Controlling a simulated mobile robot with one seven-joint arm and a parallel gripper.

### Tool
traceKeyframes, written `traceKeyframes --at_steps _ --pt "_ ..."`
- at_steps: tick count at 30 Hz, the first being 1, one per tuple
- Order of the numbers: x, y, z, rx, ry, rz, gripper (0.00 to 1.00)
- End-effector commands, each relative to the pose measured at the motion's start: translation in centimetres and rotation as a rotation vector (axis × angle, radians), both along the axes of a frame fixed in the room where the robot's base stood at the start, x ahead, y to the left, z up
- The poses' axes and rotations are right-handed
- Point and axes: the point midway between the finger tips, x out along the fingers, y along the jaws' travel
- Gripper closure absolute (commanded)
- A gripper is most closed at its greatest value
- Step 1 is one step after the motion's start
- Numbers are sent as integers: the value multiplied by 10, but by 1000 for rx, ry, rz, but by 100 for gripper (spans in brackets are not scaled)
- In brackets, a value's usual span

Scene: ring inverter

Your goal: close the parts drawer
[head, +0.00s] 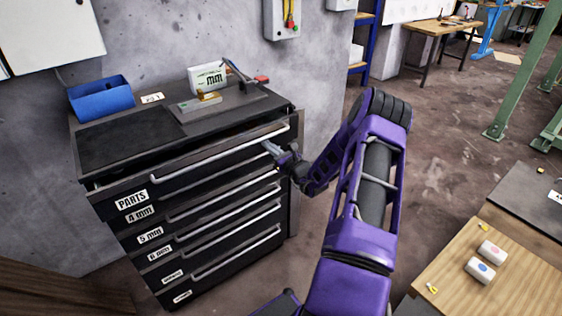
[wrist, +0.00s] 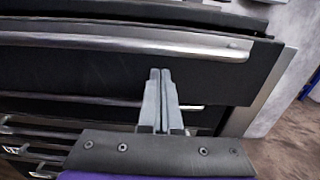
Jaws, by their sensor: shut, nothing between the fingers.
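The parts drawer (head: 131,200) is the top drawer of a black cabinet, with a white PARTS label and a long metal handle (head: 215,153). Its front stands a little forward of the cabinet top, with a dark gap above it. In the wrist view the drawer front (wrist: 80,72) fills the middle, with its handle (wrist: 120,43) above my fingertips. My gripper (head: 268,147) is shut and empty, near the right end of the drawer front. In the wrist view its fingers (wrist: 160,72) point at the front just below the handle. I cannot tell whether they touch it.
On the cabinet top (head: 125,140) are a blue bin (head: 101,98), a white box marked mm (head: 208,78) and some tools. Closed drawers with handles lie below. A wooden bench (head: 510,260) stands at the lower right. The floor right of the cabinet is clear.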

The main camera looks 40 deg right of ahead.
Motion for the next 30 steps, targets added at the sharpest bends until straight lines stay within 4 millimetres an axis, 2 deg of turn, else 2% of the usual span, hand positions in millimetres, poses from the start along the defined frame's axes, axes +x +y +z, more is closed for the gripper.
traceKeyframes --at_steps 3,10,16,30 --pt "23 2 -3 -2 -2 2 100" --pt "49 2 -1 0 -1 0 100" --pt "58 2 0 0 0 0 100" --pt "60 3 4 1 -5 0 100"
